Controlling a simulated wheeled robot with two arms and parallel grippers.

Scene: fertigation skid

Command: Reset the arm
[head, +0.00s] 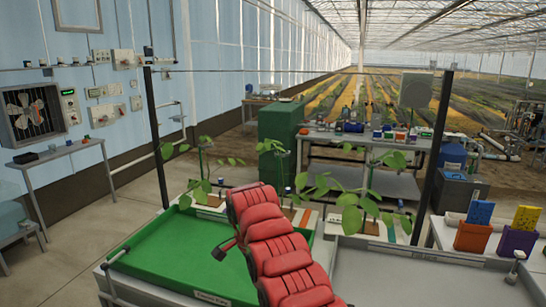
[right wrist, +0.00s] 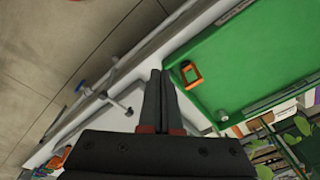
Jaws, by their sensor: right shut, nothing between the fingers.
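My red right arm (head: 275,245) rises from the bottom middle in the head view, in front of the green tray (head: 165,262) and the grey tray beside it. I cannot make out its gripper clearly there. My left gripper is not in view.
A grey tray (head: 400,270) is right of the arm. Potted plants (head: 360,205) stand behind the trays, between dark posts (head: 157,140). Colored bins (head: 472,236) are at far right. A lever-like fitting (head: 117,256) is on the green tray's left edge.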

